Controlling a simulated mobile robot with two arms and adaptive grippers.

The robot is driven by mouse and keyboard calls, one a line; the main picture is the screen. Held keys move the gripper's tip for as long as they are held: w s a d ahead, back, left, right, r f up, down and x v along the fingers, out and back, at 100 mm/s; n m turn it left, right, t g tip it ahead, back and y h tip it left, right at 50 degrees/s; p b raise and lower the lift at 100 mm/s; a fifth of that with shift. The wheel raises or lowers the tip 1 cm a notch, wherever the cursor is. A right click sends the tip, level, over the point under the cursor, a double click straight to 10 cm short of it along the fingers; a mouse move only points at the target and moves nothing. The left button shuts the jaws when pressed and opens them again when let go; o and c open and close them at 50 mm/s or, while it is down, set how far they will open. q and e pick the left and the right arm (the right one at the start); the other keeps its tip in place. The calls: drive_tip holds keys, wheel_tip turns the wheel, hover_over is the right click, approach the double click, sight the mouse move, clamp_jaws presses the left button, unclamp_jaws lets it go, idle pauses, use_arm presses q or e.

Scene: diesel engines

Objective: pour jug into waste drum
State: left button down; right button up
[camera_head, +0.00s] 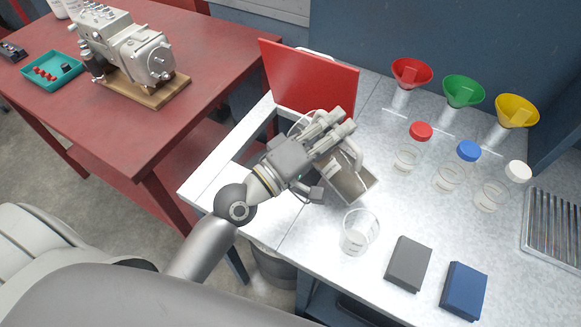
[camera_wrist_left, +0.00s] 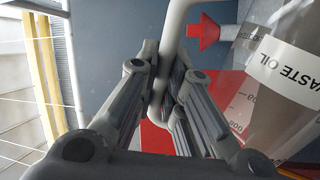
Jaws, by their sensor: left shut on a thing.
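My left gripper (camera_head: 338,128) is shut on the light handle of a clear jug (camera_head: 350,182) above the steel bench. The jug has greyish contents and partly hides behind the gripper. I cannot tell how far the jug is tilted. A grey cylindrical drum (camera_head: 274,268) stands below the bench's front edge, partly hidden by the bench and my arm; I cannot tell if it is the waste drum. My right gripper is out of view.
A red upright panel (camera_head: 308,78) stands behind the gripper. An empty clear beaker (camera_head: 357,235) stands near the jug, with dark grey (camera_head: 408,262) and blue (camera_head: 463,290) boxes beyond.

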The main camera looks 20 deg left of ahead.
use_arm(q)
drive_tip(key=shift+w+a+f+n, duration=0.35)
drive_tip(key=shift+a+n, duration=0.15)
drive_tip(key=shift+a, duration=0.1)
idle(0.3)
drive_tip(key=shift+w+a+f+n+b, duration=0.2)
drive_tip(key=shift+a+n+b, duration=0.1)
drive_tip(key=shift+a+b, duration=0.15)
idle(0.4)
drive_tip(key=shift+w+a+f+n+t+y+b, duration=0.2)
drive_tip(key=shift+w+a+f+n+b, duration=0.1)
drive_tip(key=shift+a+f+n, duration=0.2)
drive_tip(key=shift+w+a+f+n+t+y+b, duration=0.2)
drive_tip(key=shift+a+f+n+b, duration=0.15)
drive_tip(key=shift+f+n, duration=0.15)
idle(1.5)
drive_tip(key=shift+a+n, duration=0.25)
drive_tip(key=shift+n, duration=0.05)
